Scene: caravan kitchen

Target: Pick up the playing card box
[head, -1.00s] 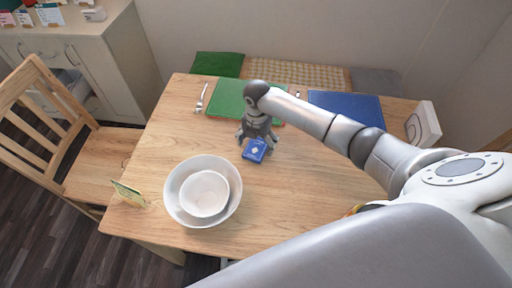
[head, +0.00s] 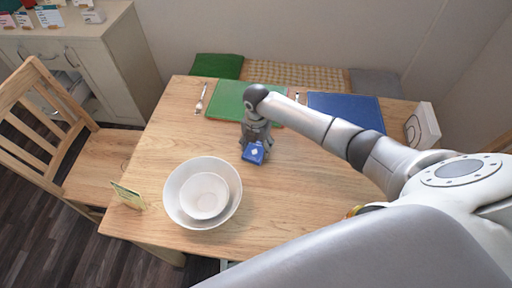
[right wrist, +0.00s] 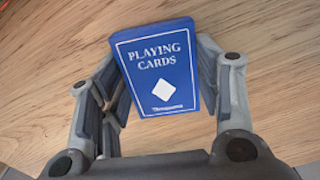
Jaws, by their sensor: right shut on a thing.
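The blue playing card box (head: 253,153) is at the middle of the wooden table, just in front of the green placemat. In the right wrist view the box (right wrist: 157,68) shows its face with white "PLAYING CARDS" lettering and a white diamond. My right gripper (head: 255,146) is above and around it, with a finger on each side. In the right wrist view the right gripper (right wrist: 162,85) is shut on the box. I cannot tell whether the box touches the table. My left gripper is not in view.
A large white bowl with a smaller bowl (head: 204,195) inside stands at front left of the box. A green placemat (head: 226,99), a blue placemat (head: 348,108), a fork (head: 201,97), a small card stand (head: 127,196) and a white box (head: 422,126) are also on the table.

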